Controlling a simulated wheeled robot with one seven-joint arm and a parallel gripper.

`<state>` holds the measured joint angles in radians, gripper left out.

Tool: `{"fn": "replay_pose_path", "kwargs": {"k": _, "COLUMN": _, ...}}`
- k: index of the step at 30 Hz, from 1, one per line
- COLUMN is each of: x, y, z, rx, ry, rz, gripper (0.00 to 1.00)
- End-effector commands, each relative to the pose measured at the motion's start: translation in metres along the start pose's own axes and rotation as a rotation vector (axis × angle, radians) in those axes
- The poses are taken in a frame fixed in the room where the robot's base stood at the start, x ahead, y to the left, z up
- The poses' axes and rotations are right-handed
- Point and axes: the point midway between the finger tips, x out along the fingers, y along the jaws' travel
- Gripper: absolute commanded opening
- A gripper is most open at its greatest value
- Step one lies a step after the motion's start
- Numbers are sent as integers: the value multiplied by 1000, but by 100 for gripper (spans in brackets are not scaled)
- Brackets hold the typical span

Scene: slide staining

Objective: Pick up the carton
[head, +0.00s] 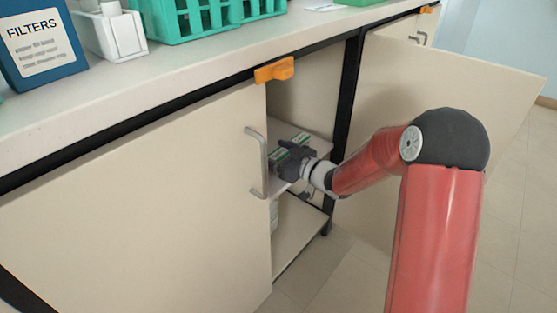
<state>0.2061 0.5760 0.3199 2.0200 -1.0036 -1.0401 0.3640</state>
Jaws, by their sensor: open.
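A small carton (301,138) with green and white markings sits on the upper shelf inside the open cupboard, and my gripper partly covers it. My gripper (283,157) is dark grey and reaches into the cupboard at the carton. Its jaws are open, but the fingertips are small and partly merge with the dark items behind. I cannot tell whether the carton lies between the fingers or just behind them.
The cupboard shelf (318,124) is narrow, between the left door (150,200) with its metal handle (256,163) and the opened right door (440,95). Orange latches (274,70) hang at the counter edge. A blue filters box (40,50) and green racks (205,15) stand on the counter (150,75).

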Motion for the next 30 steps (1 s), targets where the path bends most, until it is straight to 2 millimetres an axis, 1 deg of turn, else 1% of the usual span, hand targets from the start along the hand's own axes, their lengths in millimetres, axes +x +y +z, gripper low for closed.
{"fn": "replay_pose_path", "kwargs": {"k": 1, "x": 5, "y": 0, "z": 0, "rx": 0, "ry": 1, "rz": 0, "gripper": 80}}
{"fn": "replay_pose_path", "kwargs": {"k": 3, "x": 7, "y": 0, "z": 0, "rx": 0, "ry": 0, "rz": 1, "gripper": 80}}
{"fn": "replay_pose_path", "kwargs": {"k": 9, "x": 8, "y": 0, "z": 0, "rx": 1, "ry": -1, "rz": 2, "gripper": 80}}
{"fn": "replay_pose_path", "kwargs": {"k": 11, "x": 8, "y": 0, "z": 0, "rx": 1, "ry": -1, "rz": 2, "gripper": 73}}
{"fn": "replay_pose_path", "kwargs": {"k": 20, "x": 8, "y": 0, "z": 0, "rx": 0, "ry": -1, "rz": 2, "gripper": 34}}
{"fn": "replay_pose_path", "kwargs": {"k": 21, "x": 8, "y": 0, "z": 0, "rx": 0, "ry": 0, "rz": 2, "gripper": 32}}
{"fn": "replay_pose_path", "kwargs": {"k": 27, "x": 8, "y": 0, "z": -1, "rx": 0, "ry": 0, "rz": 1, "gripper": 32}}
{"fn": "replay_pose_path", "kwargs": {"k": 30, "x": 7, "y": 0, "z": -4, "rx": -1, "ry": 0, "rz": 1, "gripper": 32}}
